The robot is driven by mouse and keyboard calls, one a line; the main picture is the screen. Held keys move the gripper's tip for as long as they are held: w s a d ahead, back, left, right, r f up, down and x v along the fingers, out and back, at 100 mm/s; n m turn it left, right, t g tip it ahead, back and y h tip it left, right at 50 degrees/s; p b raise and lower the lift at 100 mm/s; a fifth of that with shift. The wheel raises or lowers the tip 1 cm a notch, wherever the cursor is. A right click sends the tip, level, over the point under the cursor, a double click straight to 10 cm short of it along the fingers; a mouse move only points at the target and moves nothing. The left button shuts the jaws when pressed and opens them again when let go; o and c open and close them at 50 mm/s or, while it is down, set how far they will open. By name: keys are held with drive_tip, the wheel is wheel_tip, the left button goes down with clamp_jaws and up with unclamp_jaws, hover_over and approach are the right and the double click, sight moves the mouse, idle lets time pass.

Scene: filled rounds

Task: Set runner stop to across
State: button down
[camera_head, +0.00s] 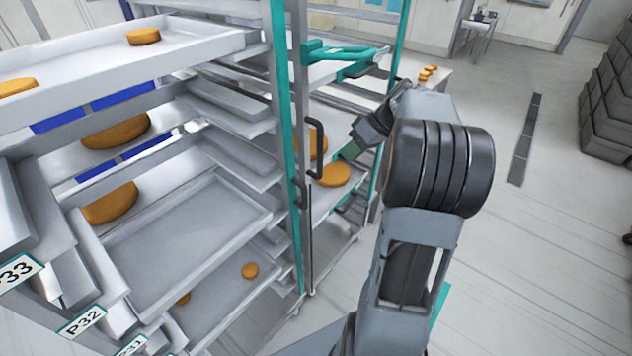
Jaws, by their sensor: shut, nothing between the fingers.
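My gripper (349,151) is shut and empty, with green fingertips pointing down and left. It is beside the teal and grey rack post (290,150), over a tray level with round cakes. A round orange cake (333,175) shows just below the fingertips, and I cannot tell whether they touch. I cannot pick out the runner stop for certain. A dark bent bar (317,135) stands on the rack post, left of my gripper, and a smaller dark one (302,194) is below it. My arm hides part of the rack's right side.
Trays with orange rounds fill the left rack, one tray (185,230) looking empty. Labels such as P32 (82,322) mark its front. A teal handle frame (345,53) juts out above my gripper. Grey crates (605,110) are stacked far right. Open floor lies to the right.

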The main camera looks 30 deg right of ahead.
drive_tip(key=x, duration=0.3)
drive_tip(key=a+p+x, duration=0.1)
drive_tip(key=x, duration=0.3)
drive_tip(key=s+a+r+p+x, duration=0.1)
drive_tip(key=x, duration=0.3)
drive_tip(key=shift+s+a+f+p, duration=0.15)
drive_tip(key=shift+a+p, duration=0.15)
drive_tip(key=shift+a, duration=0.45)
